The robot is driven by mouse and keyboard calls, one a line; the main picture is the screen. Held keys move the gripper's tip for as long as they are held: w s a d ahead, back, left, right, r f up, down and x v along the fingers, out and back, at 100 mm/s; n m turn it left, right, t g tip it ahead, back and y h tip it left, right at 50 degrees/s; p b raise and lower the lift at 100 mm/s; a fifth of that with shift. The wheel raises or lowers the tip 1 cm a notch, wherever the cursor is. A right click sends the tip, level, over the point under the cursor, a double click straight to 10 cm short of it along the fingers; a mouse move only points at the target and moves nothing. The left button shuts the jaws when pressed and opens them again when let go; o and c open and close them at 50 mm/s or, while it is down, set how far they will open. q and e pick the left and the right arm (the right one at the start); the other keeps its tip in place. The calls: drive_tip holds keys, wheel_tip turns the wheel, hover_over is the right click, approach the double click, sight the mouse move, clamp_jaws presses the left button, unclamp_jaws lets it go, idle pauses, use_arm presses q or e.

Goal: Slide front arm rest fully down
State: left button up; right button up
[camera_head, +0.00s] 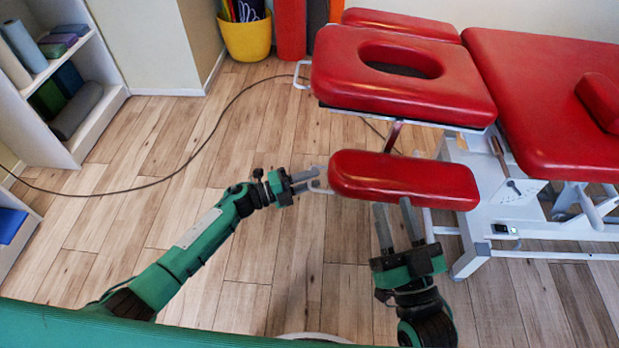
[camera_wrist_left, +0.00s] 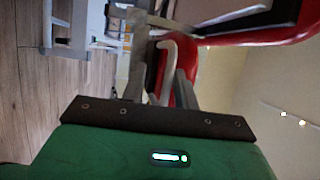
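The front arm rest (camera_head: 405,180) is a red padded board. It sits lower than the red headrest (camera_head: 400,75) with the oval hole, near side of the treatment table. A pale hooked handle (camera_head: 318,186) sticks out at its left end. My left gripper (camera_head: 314,180) is at that handle, fingers apart. In the left wrist view the handle (camera_wrist_left: 165,58) shows between the two fingers; contact cannot be told. Part of the red pad (camera_wrist_left: 158,75) shows behind it. My right gripper (camera_head: 391,204) is open and empty, fingertips at the arm rest's near edge.
The table's white frame (camera_head: 470,220) stands right of the arm rest, close to my right gripper. A dark cable (camera_head: 200,140) crosses the wooden floor. A shelf (camera_head: 75,125) stands at left and a yellow bucket (camera_head: 247,40) at the back.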

use_arm(q)
drive_tip(key=shift+r, duration=0.15)
